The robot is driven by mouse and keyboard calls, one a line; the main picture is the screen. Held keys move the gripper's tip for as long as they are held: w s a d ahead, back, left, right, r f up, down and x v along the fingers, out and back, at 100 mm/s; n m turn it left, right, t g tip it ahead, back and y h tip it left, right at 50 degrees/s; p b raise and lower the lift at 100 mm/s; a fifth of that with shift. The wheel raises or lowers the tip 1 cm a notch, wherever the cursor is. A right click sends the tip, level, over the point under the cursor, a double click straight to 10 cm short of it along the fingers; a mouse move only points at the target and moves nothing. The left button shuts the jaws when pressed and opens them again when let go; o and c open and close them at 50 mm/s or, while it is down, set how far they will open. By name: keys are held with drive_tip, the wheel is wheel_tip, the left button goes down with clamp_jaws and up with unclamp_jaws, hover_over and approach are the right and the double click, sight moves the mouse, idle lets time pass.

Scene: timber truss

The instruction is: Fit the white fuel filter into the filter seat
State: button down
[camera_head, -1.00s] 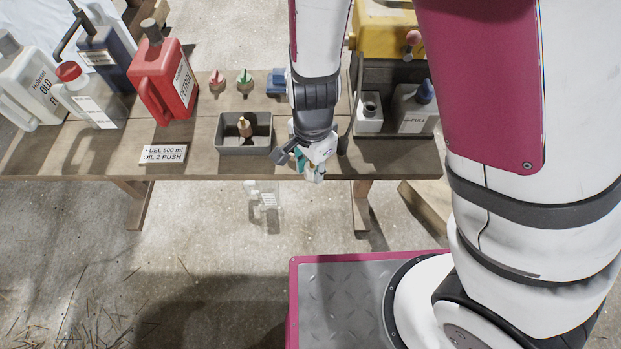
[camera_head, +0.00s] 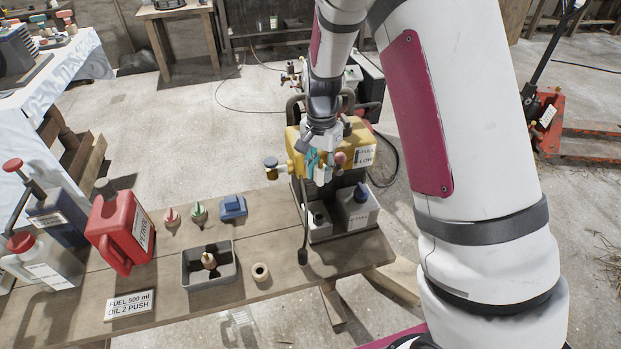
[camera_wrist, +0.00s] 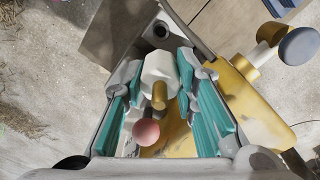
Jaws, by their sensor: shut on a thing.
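My gripper (camera_head: 320,172) is shut on the white fuel filter, which shows in the wrist view (camera_wrist: 160,68) between the teal finger pads, with a brass stub pointing toward the bottom of the picture. In the head view the fingers mostly hide the filter. The machine also shows below the fingers in the wrist view (camera_wrist: 238,92). I cannot make out the filter seat for certain. I cannot tell whether the filter touches the machine.
A pink ball knob (camera_head: 340,158) stands close beside the gripper. A brass fitting with a dark cap (camera_head: 271,168) sticks out left. The grey bin (camera_head: 318,238) holds a fuel can (camera_head: 352,208). A tan ring (camera_head: 261,271), grey tray (camera_head: 187,270) and red can (camera_head: 120,236) stand on the bench.

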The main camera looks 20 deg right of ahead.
idle(0.3)
drive_tip(key=shift+f+b, duration=3.05)
drive_tip(key=shift+f, duration=2.9)
drive_tip(key=shift+f+b, duration=0.75)
drive_tip(key=shift+f, duration=0.8)
drive_tip(key=c, duration=1.3)
unclamp_jaws()
drive_tip(key=shift+o, duration=0.5)
